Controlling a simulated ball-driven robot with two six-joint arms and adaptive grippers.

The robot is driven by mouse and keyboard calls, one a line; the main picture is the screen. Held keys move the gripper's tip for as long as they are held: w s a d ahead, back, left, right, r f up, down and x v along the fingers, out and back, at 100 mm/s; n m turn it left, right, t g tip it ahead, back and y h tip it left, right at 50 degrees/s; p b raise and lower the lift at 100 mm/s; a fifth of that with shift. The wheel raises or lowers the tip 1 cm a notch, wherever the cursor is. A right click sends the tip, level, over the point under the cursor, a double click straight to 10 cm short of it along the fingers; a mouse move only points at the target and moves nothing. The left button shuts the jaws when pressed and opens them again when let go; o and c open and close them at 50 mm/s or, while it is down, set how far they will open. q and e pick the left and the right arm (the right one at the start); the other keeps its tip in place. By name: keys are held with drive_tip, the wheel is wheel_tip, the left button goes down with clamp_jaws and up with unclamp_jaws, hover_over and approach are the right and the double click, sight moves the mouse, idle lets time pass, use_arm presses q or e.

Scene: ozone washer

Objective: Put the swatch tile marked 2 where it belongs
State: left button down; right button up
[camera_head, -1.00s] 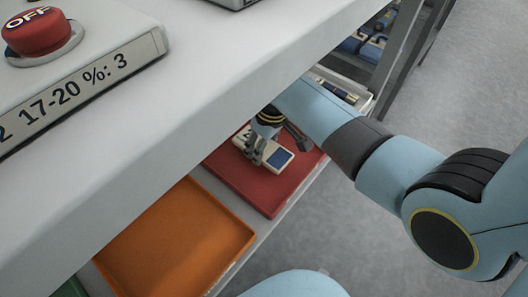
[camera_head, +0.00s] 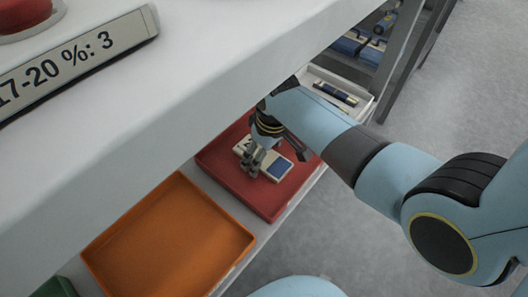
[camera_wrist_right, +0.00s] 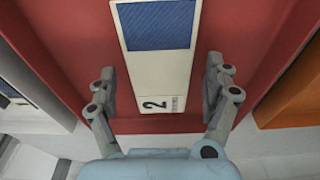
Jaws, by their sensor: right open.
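The swatch tile marked 2 (camera_head: 278,168) is a cream-white plate with a blue patch at one end. It lies flat in a red tray (camera_head: 268,204) on a ledge below the counter. In the right wrist view the tile (camera_wrist_right: 162,72) shows its black "2" close to my gripper's base. My right gripper (camera_wrist_right: 162,78) is open, with one finger on each side of the tile and red tray surface showing between tile and fingers. In the head view the right gripper (camera_head: 266,160) covers part of the tile. My left gripper is not in view.
An empty orange tray (camera_head: 165,240) sits left of the red one, with a green tray edge (camera_head: 57,287) beyond. A white tray (camera_head: 358,108) holding a blue-and-white piece (camera_head: 336,93) is on the right. The counter edge (camera_head: 215,115) overhangs the trays. Several blue pieces sit farther back.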

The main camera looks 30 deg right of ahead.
sight(269, 160)
use_arm(q)
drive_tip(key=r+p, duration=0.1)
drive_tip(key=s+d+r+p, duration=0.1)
drive_tip(key=p, duration=0.1)
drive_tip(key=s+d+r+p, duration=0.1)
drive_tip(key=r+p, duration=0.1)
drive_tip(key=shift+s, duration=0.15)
use_arm(e)
wheel_tip(269, 160, up, 12)
drive_tip(key=s, duration=0.1)
drive_tip(key=shift+s+d, duration=0.3)
drive_tip(key=shift+s, duration=0.05)
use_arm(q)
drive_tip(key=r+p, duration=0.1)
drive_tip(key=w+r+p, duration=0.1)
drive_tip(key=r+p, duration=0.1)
use_arm(e)
drive_tip(key=s+d+f+m, duration=0.1)
drive_tip(key=s+d+f, duration=0.1)
drive_tip(key=s+f, duration=0.6)
drive_tip(key=s+d+f+m+g+h, duration=0.1)
drive_tip(key=s+d+f, duration=0.2)
drive_tip(key=s+f, duration=0.5)
drive_tip(key=s+d+f+m, duration=0.1)
drive_tip(key=s+d+f, duration=0.2)
drive_tip(key=s, duration=2.4)
wheel_tip(269, 160, down, 6)
drive_tip(key=shift+s+d+r, duration=0.1)
drive_tip(key=shift+s+d, duration=0.05)
